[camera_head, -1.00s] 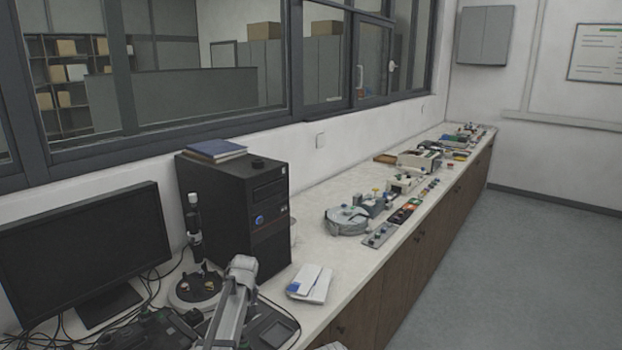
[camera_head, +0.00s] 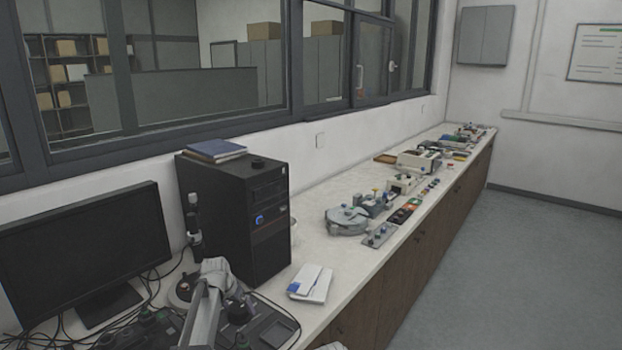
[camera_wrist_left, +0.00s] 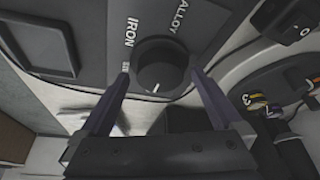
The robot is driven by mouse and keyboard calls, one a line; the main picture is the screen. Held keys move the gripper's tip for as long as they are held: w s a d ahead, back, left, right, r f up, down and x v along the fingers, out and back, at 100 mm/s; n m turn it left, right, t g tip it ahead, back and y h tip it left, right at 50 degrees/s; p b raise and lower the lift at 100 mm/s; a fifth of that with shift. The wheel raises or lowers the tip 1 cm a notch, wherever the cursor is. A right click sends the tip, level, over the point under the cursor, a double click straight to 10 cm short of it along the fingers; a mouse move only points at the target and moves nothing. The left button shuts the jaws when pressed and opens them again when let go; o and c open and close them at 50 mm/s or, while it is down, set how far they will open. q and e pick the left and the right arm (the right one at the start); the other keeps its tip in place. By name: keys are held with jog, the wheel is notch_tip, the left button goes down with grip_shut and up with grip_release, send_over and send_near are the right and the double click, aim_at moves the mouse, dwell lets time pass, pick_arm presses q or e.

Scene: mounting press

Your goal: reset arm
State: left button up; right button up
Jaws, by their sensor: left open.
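My left arm comes in at the bottom of the head view, and my left gripper (camera_head: 238,303) is low over the dark mounting press (camera_head: 270,329). In the left wrist view my left gripper (camera_wrist_left: 159,73) is open, its two dark fingers apart. A round dark knob (camera_wrist_left: 162,66) with a white mark lies between the fingertips, on a grey panel with the words IRON and ALLOY. Whether the fingers touch the knob I cannot tell. My right gripper does not show.
A monitor (camera_head: 80,250) and a black computer tower (camera_head: 235,215) stand close around the arm. A white booklet (camera_head: 311,284) lies to the right. Farther along the bench (camera_head: 320,240) are several instruments. In the wrist view, a round base (camera_wrist_left: 265,85) is at the right.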

pick_arm(q)
jog(key=shift+a+m+g+h, duration=0.1)
jog(key=shift+m+g+h, duration=0.3)
jog(key=shift+m, duration=1.2)
